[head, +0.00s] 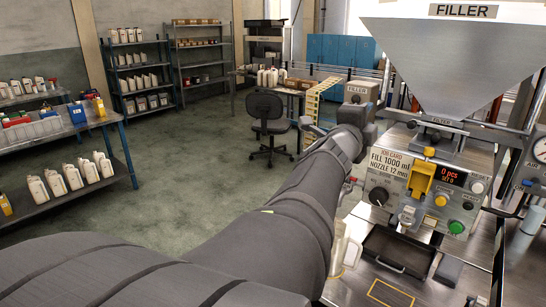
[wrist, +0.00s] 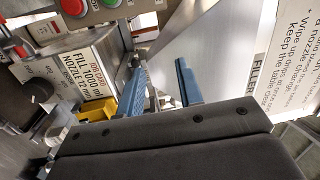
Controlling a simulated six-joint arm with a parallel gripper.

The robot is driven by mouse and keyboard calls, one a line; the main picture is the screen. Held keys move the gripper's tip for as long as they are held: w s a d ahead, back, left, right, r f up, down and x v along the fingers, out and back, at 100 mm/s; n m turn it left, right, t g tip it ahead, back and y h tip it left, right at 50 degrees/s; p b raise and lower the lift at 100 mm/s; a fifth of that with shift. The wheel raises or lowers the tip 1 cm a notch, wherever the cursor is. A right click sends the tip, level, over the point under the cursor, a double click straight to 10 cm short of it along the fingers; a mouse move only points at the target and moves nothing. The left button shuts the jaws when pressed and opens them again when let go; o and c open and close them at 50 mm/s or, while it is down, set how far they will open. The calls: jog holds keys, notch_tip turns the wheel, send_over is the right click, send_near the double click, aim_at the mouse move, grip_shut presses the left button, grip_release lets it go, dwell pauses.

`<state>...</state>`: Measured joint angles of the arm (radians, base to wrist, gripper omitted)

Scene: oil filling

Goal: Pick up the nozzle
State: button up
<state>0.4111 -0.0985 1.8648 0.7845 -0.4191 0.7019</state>
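My gripper shows in the wrist view (wrist: 160,68) as two blue fingers set well apart with nothing held between them. In the head view my arm reaches forward to the left of the filling machine (head: 385,185), and the fingertips cannot be made out there. A job card (head: 388,164) on the machine reads fill 1000 ml, nozzle 12 mm; it also shows in the wrist view (wrist: 82,73). A small silver fitting (head: 407,214) sits low on the machine's front, below a yellow bracket (head: 421,178). I cannot tell whether it is a nozzle. No loose nozzle is clearly visible.
A large steel hopper (head: 450,50) stands above the machine, close to my fingers in the wrist view. A dark tray (head: 398,250) lies below the machine front. A pressure gauge (head: 539,150) is at the right. Shelves of bottles and a chair (head: 267,112) stand farther off.

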jog(key=shift+o, duration=1.3)
jog(key=n+g+y, duration=0.9)
jog(key=n+g, duration=0.3)
jog(key=n, duration=0.4)
send_near(409, 209)
jog(key=x, duration=0.4)
jog(key=shift+w+d, duration=0.1)
jog(key=shift+d, duration=0.1)
jog(key=shift+x, duration=2.55)
